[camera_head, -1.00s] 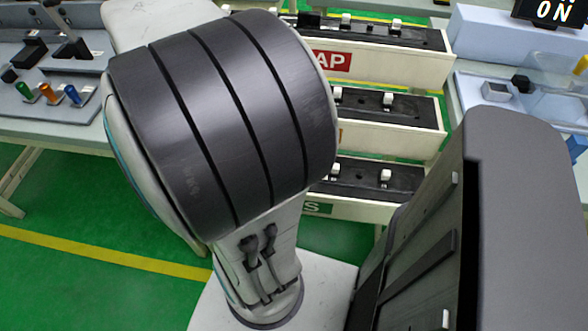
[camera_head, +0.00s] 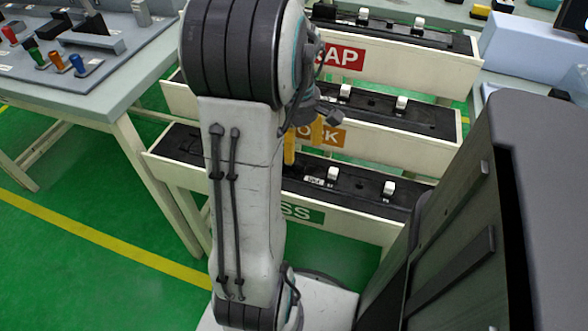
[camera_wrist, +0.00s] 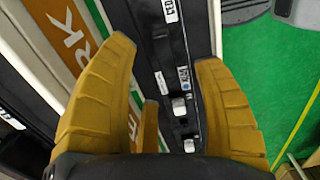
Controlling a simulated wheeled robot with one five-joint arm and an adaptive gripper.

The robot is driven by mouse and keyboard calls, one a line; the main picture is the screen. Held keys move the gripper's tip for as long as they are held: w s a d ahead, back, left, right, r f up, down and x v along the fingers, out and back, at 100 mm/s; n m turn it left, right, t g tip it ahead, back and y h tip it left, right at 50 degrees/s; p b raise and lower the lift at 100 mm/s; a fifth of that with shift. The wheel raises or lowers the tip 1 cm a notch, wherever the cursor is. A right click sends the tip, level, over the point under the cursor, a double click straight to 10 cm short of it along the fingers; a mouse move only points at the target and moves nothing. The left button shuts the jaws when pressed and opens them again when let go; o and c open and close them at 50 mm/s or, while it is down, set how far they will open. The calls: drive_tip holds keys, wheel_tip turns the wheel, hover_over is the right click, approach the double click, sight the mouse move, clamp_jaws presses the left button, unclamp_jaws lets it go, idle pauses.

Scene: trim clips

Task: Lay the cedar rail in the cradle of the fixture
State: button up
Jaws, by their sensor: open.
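My gripper (camera_head: 303,138) hangs over the lowest tray, yellow fingers pointing down; my arm partly hides it. In the wrist view my gripper (camera_wrist: 166,55) is open and empty, its fingers apart on either side of a dark strip (camera_wrist: 160,45). That strip carries white labels, one partly legible as "CED" (camera_wrist: 170,11), and white clips (camera_wrist: 180,107). I cannot tell which piece is the cedar rail. In the head view, the lowest tray holds a dark rail (camera_head: 360,183) with white clips. I cannot identify the fixture's cradle for certain.
Stepped cream trays bear a red sign (camera_head: 345,57), an orange sign (camera_head: 330,134) and a green sign (camera_head: 302,213). A left table (camera_head: 150,60) holds a grey panel with coloured pegs (camera_head: 56,60) and dark blocks. Pale blue blocks (camera_head: 530,45) stand at right. Green floor is open at lower left.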

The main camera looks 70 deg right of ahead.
sight(295, 159)
drive_tip(key=shift+w+f+b, duration=0.2)
drive_tip(key=shift+f+b, duration=0.75)
drive_tip(key=shift+f, duration=2)
drive_tip(key=shift+o, duration=0.2)
clamp_jaws()
